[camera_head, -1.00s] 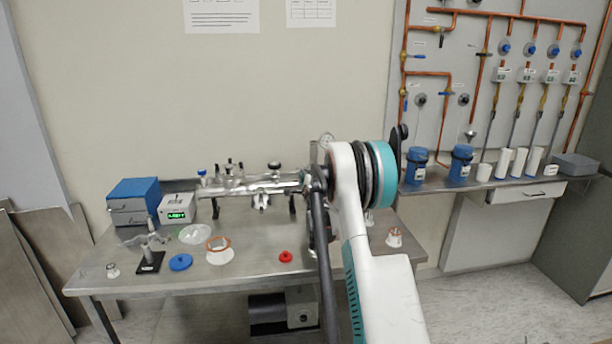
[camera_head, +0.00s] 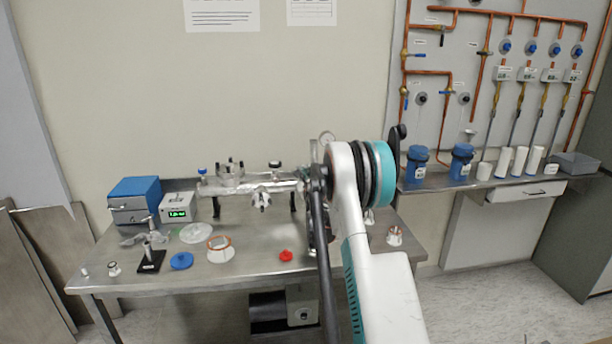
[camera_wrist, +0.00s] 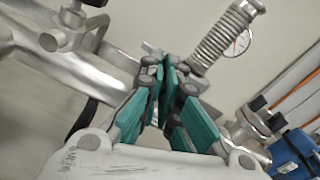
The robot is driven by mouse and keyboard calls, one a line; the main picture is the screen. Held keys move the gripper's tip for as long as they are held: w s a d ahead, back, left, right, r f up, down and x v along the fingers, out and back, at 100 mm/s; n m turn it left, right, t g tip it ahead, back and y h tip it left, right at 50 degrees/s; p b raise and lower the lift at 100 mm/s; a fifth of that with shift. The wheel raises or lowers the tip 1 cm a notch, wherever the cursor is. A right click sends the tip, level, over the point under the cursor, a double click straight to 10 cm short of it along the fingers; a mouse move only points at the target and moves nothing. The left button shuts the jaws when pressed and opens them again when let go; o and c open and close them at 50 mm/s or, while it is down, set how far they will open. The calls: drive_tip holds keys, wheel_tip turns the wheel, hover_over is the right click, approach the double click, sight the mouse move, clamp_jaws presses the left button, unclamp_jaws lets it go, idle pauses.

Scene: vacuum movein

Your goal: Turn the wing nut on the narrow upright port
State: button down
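A horizontal silvery steel vacuum tube (camera_head: 245,187) with several small fittings on top runs along the back of the bench. In the wrist view, a thick metal tube (camera_wrist: 85,62) with clamped fittings crosses the upper left. A ribbed metal bellows (camera_wrist: 224,37) rises to the upper right, just beyond my fingers. My gripper (camera_wrist: 168,68) has teal fingers that come close together at the tips, against grey metal hardware (camera_wrist: 150,50) at the bellows' lower end. I cannot make out the wing nut, or whether it is between the tips. In the head view my arm hides the gripper.
A round gauge (camera_wrist: 238,43) is beside the bellows. The bench (camera_head: 255,262) holds a red part (camera_head: 286,255), a blue disc (camera_head: 181,261), a copper-rimmed ring (camera_head: 220,250) and a blue box (camera_head: 134,200). Blue containers (camera_head: 417,163) stand at right.

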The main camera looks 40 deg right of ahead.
drive_tip(key=shift+w+a+m, duration=0.1)
drive_tip(key=shift+m, duration=1.4)
drive_tip(key=c, duration=2.1)
unclamp_jaws()
drive_tip(key=v, duration=1.2)
drive_tip(key=shift+f, duration=0.1)
